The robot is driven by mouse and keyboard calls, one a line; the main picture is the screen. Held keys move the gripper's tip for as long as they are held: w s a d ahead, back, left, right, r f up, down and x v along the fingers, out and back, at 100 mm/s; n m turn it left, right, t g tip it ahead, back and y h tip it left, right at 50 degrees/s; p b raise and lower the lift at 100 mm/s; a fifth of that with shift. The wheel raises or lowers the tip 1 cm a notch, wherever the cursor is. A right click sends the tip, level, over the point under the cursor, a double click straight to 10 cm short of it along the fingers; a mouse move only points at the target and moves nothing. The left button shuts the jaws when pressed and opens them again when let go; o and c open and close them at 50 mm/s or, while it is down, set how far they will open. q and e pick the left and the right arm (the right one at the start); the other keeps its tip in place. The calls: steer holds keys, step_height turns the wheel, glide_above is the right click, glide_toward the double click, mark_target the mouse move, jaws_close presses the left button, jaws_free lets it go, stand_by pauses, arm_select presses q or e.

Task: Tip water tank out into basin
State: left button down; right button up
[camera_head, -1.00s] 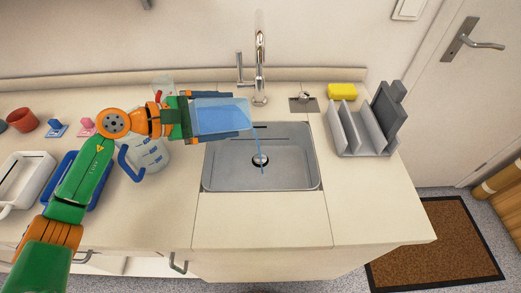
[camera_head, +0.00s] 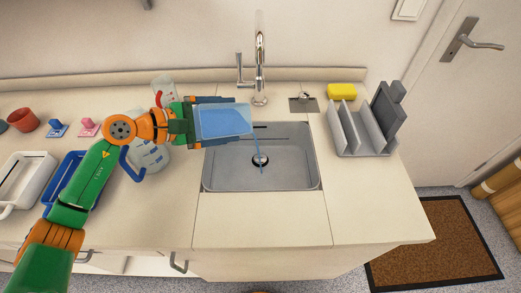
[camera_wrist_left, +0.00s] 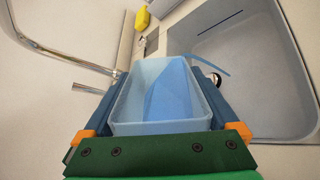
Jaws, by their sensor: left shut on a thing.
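The water tank (camera_head: 223,121) is a clear bluish box held by my left gripper (camera_head: 228,119) over the upper left part of the basin (camera_head: 225,178). It is tilted, and a thin blue stream of water (camera_head: 258,153) runs from its right end down towards the drain. In the left wrist view the tank (camera_wrist_left: 128,108) sits between the two dark blue fingers of my left gripper (camera_wrist_left: 155,95), with blue water inside. The basin also shows there (camera_wrist_left: 245,60) at the right. My right gripper is not in view.
A tap (camera_head: 260,75) stands behind the basin. A grey rack (camera_head: 350,140) and a yellow sponge (camera_head: 342,91) are to the right. A jug (camera_head: 152,156) with a blue handle and a clear cup (camera_head: 162,92) stand left, near my arm. The counter in front of the basin is clear.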

arm_select(q)
steer(key=shift+s+d+f, duration=0.1)
steer(key=shift+f, duration=0.2)
steer(key=shift+s+d+f+m+t+y+p, duration=0.2)
steer(key=shift+d+f+m+t+y+p, duration=0.25)
steer(key=shift+p, duration=0.7)
stand_by(0.6)
steer(key=shift+s+d+r+m+y+p, duration=0.3)
steer(key=shift+m+y+p, duration=0.35)
steer(key=shift+p, duration=1.1)
steer(key=shift+s+d+r+m+t+y+p, duration=0.2)
steer(key=shift+s+d+m+t+y+p, duration=0.15)
steer(key=shift+s+d+m+p, duration=0.5)
steer(key=shift+y+p, duration=0.25)
steer(key=shift+p, duration=0.1)
stand_by(0.5)
steer(key=shift+s+d+m+t+y, duration=0.2)
steer(key=shift+d+m+t+y, duration=0.1)
steer(key=shift+m+t, duration=0.1)
stand_by(0.7)
